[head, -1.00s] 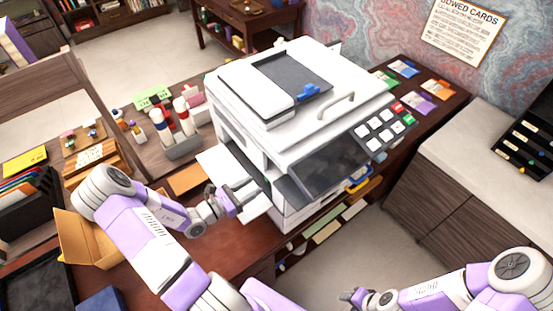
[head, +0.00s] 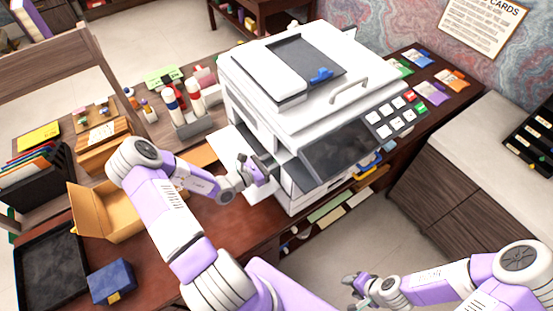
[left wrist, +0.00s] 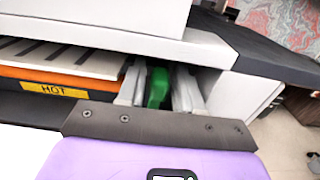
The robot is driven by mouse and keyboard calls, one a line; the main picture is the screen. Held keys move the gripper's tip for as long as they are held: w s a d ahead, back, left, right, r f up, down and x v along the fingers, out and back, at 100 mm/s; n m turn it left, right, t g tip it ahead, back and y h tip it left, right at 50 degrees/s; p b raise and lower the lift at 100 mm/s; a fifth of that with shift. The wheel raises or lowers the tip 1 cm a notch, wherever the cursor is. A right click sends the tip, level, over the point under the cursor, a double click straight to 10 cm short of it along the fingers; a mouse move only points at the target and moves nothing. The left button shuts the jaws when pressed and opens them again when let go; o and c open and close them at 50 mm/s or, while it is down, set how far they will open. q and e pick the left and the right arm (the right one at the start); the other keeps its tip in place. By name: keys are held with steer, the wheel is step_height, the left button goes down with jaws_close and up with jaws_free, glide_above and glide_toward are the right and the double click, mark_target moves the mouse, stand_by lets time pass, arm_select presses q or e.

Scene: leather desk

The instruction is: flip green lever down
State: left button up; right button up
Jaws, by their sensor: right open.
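The white printer (head: 325,75) stands on the desk with its front left side open. In the left wrist view a green lever (left wrist: 157,88) shows inside the opening, beside an orange part with a yellow HOT label (left wrist: 55,90). The two fingers of my left gripper (left wrist: 159,92) stand on either side of the lever. Whether they press on it is unclear. In the head view my left gripper (head: 262,168) is at the printer's opening, and the lever is hidden there. My right gripper (head: 352,292) is open and empty, low over the floor in front of the printer.
A white panel (head: 228,147) sticks out left of the opening. A dark control panel (head: 340,152) overhangs the front. A bottle rack (head: 190,125), an open cardboard box (head: 108,210), a blue box (head: 112,282) and a black tray (head: 50,265) stand on the left of the desk.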

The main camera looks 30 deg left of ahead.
arm_select(q)
jaws_close()
steer(key=shift+s+a+f+t+b, duration=0.15)
steer(key=shift+s+f+t+b, duration=0.2)
steer(key=shift+t+b, duration=0.35)
steer(key=shift+s+a+t+h+b, duration=0.15)
steer(key=shift+s+t+h+b, duration=0.3)
steer(key=shift+t+b, duration=0.2)
steer(key=shift+o, duration=1.5)
jaws_free()
